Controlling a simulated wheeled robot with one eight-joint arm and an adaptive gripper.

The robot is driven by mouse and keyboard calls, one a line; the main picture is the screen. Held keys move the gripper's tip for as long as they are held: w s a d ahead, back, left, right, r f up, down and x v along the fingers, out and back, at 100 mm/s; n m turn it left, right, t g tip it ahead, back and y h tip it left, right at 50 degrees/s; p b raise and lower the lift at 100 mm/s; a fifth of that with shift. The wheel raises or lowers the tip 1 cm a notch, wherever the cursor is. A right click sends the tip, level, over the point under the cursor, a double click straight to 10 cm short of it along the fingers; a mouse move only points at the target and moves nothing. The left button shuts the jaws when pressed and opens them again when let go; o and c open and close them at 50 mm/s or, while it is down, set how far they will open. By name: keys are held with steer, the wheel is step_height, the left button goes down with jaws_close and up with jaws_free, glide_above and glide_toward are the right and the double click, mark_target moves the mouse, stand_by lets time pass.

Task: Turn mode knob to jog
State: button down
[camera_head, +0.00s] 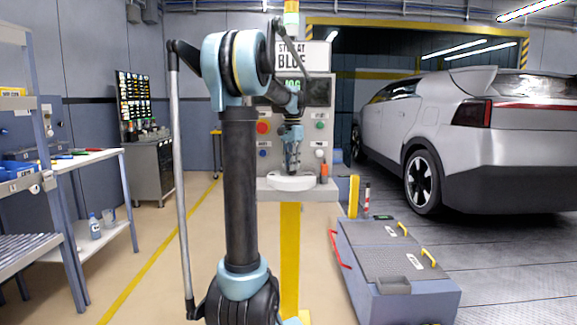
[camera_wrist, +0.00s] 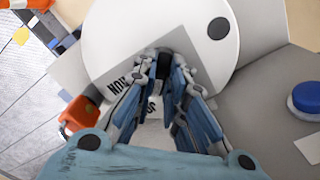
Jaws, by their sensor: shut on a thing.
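My gripper (camera_head: 292,165) is at the stand's lower front, above a white round disc (camera_head: 291,183). In the wrist view my gripper (camera_wrist: 164,70) points at a light plate (camera_wrist: 115,75) with dark lettering, and the white disc (camera_wrist: 165,25) with a black dot lies beyond. My fingers are closed together on the mode knob, which they hide almost wholly; its pointing direction cannot be seen.
A blue button (camera_wrist: 309,98) is right of my fingers in the wrist view, and an orange object (camera_wrist: 80,115) left. The head view shows a red button (camera_head: 263,127), a green button (camera_head: 320,124), a low grey unit (camera_head: 375,290) and a silver car (camera_head: 465,120).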

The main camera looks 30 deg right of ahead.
steer(key=shift+w, duration=0.15)
steer(key=c, duration=1.6)
jaws_free()
steer(key=shift+a, duration=0.15)
step_height(320, 180, up, 12)
